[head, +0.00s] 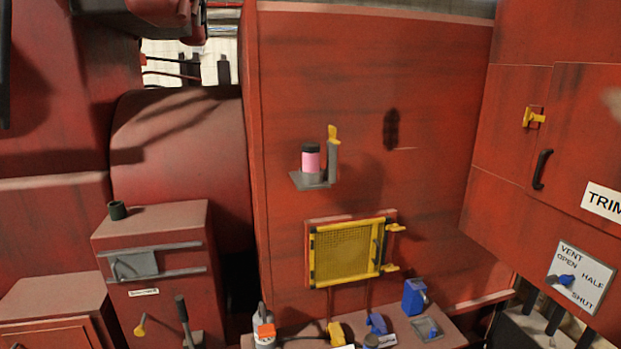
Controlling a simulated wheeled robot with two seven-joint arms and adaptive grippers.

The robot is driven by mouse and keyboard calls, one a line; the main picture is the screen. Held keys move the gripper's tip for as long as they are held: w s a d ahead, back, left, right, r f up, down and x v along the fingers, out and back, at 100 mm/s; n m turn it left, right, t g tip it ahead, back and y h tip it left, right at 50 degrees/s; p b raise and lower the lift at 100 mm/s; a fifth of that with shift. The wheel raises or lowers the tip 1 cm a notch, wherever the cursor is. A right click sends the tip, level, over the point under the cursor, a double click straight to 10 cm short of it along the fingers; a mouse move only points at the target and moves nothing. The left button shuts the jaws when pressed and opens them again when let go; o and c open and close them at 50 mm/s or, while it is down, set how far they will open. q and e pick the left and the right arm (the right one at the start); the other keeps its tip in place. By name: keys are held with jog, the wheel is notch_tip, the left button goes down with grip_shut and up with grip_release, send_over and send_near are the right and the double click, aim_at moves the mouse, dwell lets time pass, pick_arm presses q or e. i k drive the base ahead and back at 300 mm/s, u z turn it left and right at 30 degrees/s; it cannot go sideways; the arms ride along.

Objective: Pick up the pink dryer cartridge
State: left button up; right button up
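The pink dryer cartridge (311,161) stands upright on a small grey bracket (310,182) fixed to the red wall, in the middle of the head view. Neither of my grippers shows in the head view.
Below hangs a yellow mesh panel (345,253). A ledge (460,338) underneath holds a blue container (415,296) and other small items. A red cabinet (155,265) stands left. A vent selector plate (575,279) is at right. The wall around the bracket is clear.

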aim_at(310, 150)
jog(key=z, duration=0.05)
jog(key=k, duration=0.5)
jog(key=u, duration=1.2)
jog(key=i, duration=1.45)
jog(key=z, duration=0.25)
